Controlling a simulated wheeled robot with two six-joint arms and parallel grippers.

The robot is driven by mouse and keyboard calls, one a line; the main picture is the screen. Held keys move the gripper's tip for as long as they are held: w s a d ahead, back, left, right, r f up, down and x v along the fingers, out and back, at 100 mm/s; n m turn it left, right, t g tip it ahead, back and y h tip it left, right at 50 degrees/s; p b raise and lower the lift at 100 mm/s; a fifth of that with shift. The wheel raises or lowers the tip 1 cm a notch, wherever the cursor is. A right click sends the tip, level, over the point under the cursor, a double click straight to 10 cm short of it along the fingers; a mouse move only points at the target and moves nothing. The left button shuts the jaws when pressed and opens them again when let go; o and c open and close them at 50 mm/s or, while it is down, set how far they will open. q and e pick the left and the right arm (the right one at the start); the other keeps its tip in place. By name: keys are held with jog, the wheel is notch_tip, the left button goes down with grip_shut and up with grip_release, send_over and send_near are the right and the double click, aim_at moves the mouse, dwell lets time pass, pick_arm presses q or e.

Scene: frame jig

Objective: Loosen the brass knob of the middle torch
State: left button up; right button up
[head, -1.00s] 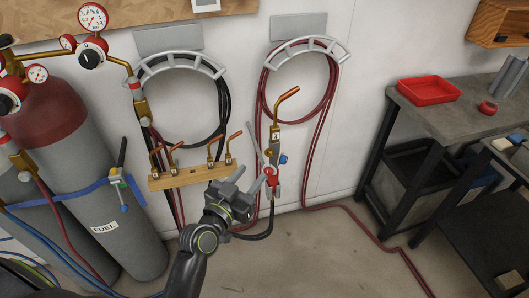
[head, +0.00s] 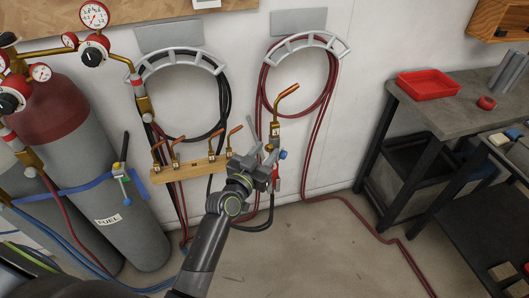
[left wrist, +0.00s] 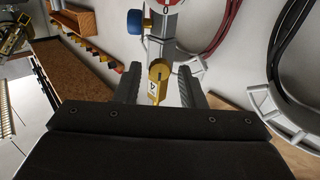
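A torch with a bent copper tip (head: 287,93) and brass body (head: 275,128) hangs upright by the wall. It has a blue knob (head: 282,154) and a red part, partly hidden behind my left gripper (head: 268,158). In the left wrist view, my left gripper (left wrist: 160,85) is open. A brass piece with a small white label (left wrist: 157,78) lies between its fingers, with gaps on both sides. The blue knob (left wrist: 135,23) shows beyond the fingers. I cannot tell whether the labelled brass piece is a knob. My right gripper is not in view.
A wooden rack (head: 165,175) with several copper tips is left of the torch. Hoses hang on wall brackets (head: 305,42). Strapped gas cylinders (head: 130,225) with gauges stand at left. A grey bench (head: 450,121) with a red tray (head: 428,86) is at right.

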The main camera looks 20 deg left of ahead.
pick_arm(q)
grip_shut()
jog(key=shift+n, duration=0.3)
jog(key=n, duration=0.3)
jog(key=n+p, duration=0.1)
jog(key=n, duration=0.3)
jog(key=shift+n, duration=0.4)
jog(key=n+p, duration=0.1)
jog(key=n, duration=0.4)
jog(key=shift+a+n, duration=0.1)
jog(key=shift+n, duration=0.2)
jog(key=n+p, duration=0.1)
jog(key=n, duration=0.4)
jog(key=shift+f+n, duration=0.15)
jog(key=shift+n, duration=0.25)
